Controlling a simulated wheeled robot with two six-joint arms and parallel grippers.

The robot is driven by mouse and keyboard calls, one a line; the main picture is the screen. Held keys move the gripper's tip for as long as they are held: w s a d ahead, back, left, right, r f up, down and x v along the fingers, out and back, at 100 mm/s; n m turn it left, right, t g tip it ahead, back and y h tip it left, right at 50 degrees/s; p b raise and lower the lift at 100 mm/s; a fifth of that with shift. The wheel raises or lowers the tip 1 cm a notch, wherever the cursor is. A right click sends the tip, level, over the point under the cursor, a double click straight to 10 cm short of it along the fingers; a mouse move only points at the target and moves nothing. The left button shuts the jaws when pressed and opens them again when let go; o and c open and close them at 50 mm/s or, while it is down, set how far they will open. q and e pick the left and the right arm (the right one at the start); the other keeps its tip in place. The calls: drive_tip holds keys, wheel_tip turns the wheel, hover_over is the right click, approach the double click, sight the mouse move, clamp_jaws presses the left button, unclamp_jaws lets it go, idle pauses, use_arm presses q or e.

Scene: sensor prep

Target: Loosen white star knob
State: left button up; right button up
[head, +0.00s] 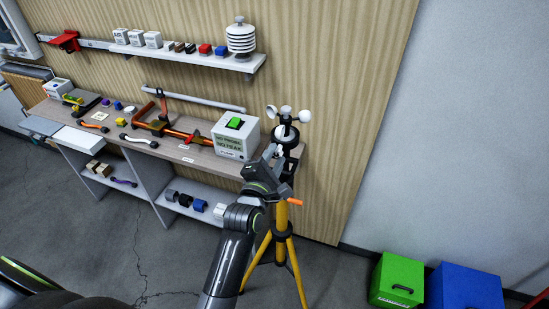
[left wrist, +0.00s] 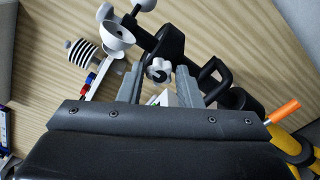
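The white star knob (left wrist: 159,70) shows in the left wrist view, in front of a black mount (left wrist: 172,40). My left gripper (left wrist: 160,80) is open, with one grey finger on each side of the knob in that picture. I cannot tell whether the fingertips touch the knob. In the head view my left gripper (head: 275,155) is at the top of the yellow tripod (head: 282,218), just below the weather sensor with white cups (head: 287,115). The knob is not clear in the head view. My right gripper is not in view.
A workbench (head: 170,148) with tools and a white box with a green button (head: 236,136) stands left of the tripod. An orange-tipped handle (left wrist: 284,111) sticks out beside my gripper. A green box (head: 396,280) and a blue box (head: 465,288) stand on the floor at right.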

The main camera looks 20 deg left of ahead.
use_arm(q)
drive_tip(key=o, duration=0.3)
